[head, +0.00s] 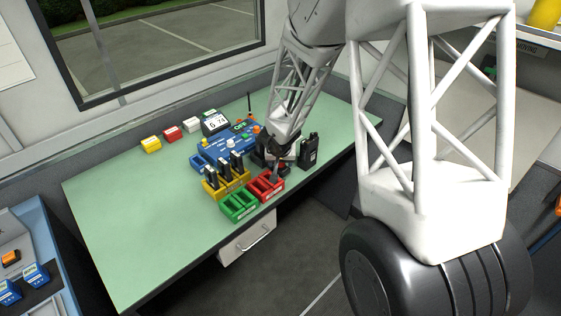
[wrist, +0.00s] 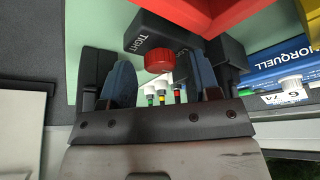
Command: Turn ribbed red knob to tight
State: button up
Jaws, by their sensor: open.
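The ribbed red knob (wrist: 159,60) shows in the wrist view on a dark block that carries the word TIGHT (wrist: 148,38). My gripper (wrist: 160,78) is open, with one blue-grey finger to the left of the knob and one to the right. I see no contact between the fingers and the knob, and I cannot tell how far apart in depth they are. In the head view my gripper (head: 275,155) is low over the right part of the green table, behind the red tray; the knob is hidden or too small to make out there.
The red tray (head: 265,186), green tray (head: 238,206) and yellow rack (head: 227,181) with black devices stand close by. A black handheld device (head: 308,150) stands right of my gripper. A blue unit (head: 222,142) lies behind. The left of the green table (head: 130,235) is clear.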

jog(key=shift+w+f, duration=0.1)
jog(key=shift+f, duration=0.1)
jog(key=shift+c, duration=0.3)
jog(key=c, duration=0.9)
jog(key=shift+o, duration=0.2)
jog(key=shift+r+m+h, duration=0.1)
jog(key=shift+m+h, duration=0.2)
jog(key=shift+m, duration=0.3)
jog(key=shift+a+m+h, duration=0.2)
jog(key=shift+m+h, duration=0.4)
jog(key=shift+m, duration=1.1)
jog(key=m, duration=0.2)
jog(key=m+g+h, duration=0.1)
jog(key=m, duration=0.1)
jog(key=shift+a+m+h, duration=0.1)
jog(key=shift+m+h, duration=0.2)
jog(key=shift+g, duration=0.3)
